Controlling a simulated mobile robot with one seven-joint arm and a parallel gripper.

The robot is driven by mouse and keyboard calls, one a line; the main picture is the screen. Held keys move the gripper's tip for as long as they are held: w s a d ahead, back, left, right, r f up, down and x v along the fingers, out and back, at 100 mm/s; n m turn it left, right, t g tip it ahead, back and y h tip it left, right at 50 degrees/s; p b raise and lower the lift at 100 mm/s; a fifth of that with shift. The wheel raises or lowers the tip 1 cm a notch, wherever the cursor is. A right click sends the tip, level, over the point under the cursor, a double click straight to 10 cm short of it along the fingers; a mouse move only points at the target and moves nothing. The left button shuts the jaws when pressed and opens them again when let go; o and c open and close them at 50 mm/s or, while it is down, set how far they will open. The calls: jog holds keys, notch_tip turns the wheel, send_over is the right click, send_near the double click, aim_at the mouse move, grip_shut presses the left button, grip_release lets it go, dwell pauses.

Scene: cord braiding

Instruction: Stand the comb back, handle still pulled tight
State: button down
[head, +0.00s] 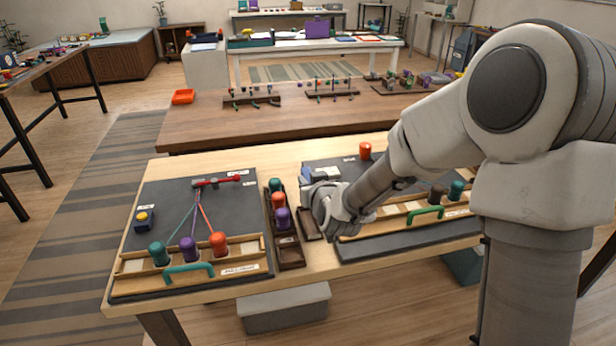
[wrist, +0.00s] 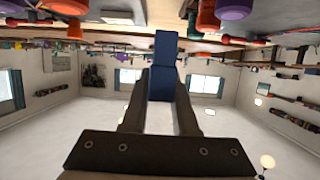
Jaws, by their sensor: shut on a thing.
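My gripper (wrist: 163,100) is shut on a blue block-like piece, taken to be the comb (wrist: 166,50), between its two dark fingers in the wrist view. No teeth can be made out. In the head view my gripper (head: 330,205) is at the left part of the right board (head: 385,245), and a small patch of blue (head: 306,175) shows beside it. The right board's teal handle (head: 426,212) is on its wooden strip near the front. My arm hides much of this board, and its cords cannot be made out, so their tightness cannot be told.
The left board (head: 165,200) has straight cords from a red-handled clamp (head: 215,182) to several spools, and another teal handle (head: 190,270). A dark tray (head: 290,255) with several spools stands between the boards.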

jog(key=shift+f+b, duration=1.7)
jog(key=shift+f, duration=1.2)
jog(key=shift+s+b, duration=0.1)
jog(key=shift+b, duration=0.8)
jog(key=shift+f+b, duration=1.45)
jog(key=c, duration=0.6)
grip_release()
jog(key=shift+s, duration=0.1)
